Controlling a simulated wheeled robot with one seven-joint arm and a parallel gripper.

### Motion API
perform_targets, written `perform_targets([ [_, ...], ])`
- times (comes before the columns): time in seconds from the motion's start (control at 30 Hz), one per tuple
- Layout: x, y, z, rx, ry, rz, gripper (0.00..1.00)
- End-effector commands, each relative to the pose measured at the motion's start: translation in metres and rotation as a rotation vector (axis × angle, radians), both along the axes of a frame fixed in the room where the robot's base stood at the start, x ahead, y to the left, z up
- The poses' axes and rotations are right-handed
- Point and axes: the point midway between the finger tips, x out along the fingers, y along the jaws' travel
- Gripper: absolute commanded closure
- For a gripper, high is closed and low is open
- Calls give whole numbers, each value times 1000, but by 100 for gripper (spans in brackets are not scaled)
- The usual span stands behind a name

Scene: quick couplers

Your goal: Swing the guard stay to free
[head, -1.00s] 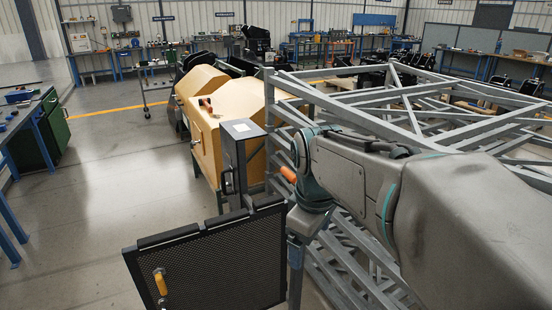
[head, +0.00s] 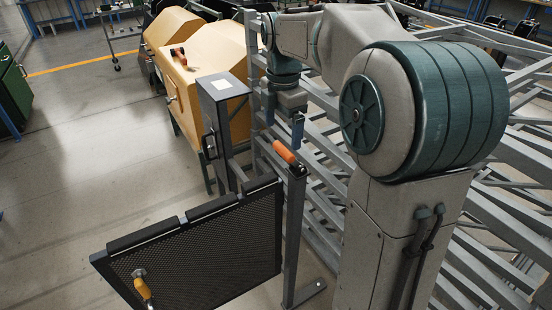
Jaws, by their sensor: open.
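The guard stay appears to be the orange-handled lever (head: 285,153) on top of a grey upright post (head: 293,235). Its handle slants up and to the left from a dark pivot. A black mesh guard panel (head: 200,255) stands to the left of the post. My gripper (head: 284,140) points down with its two blue-tipped fingers apart and nothing between them. In the picture it is just above and behind the orange handle; I cannot tell whether it touches it.
Grey metal racks (head: 490,240) fill the right.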

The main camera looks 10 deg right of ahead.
Motion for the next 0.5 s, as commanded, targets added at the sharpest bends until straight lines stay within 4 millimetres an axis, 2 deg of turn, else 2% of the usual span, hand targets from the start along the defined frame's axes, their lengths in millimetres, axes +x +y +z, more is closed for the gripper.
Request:
perform_targets([
  [0.03,-1,-2,-13,0,5,-5,11],
  [0.2,-1,0,-50,0,6,-1,11],
  [0.4,-1,3,-83,0,4,4,11],
  [0.5,0,3,-93,0,3,3,11],
])
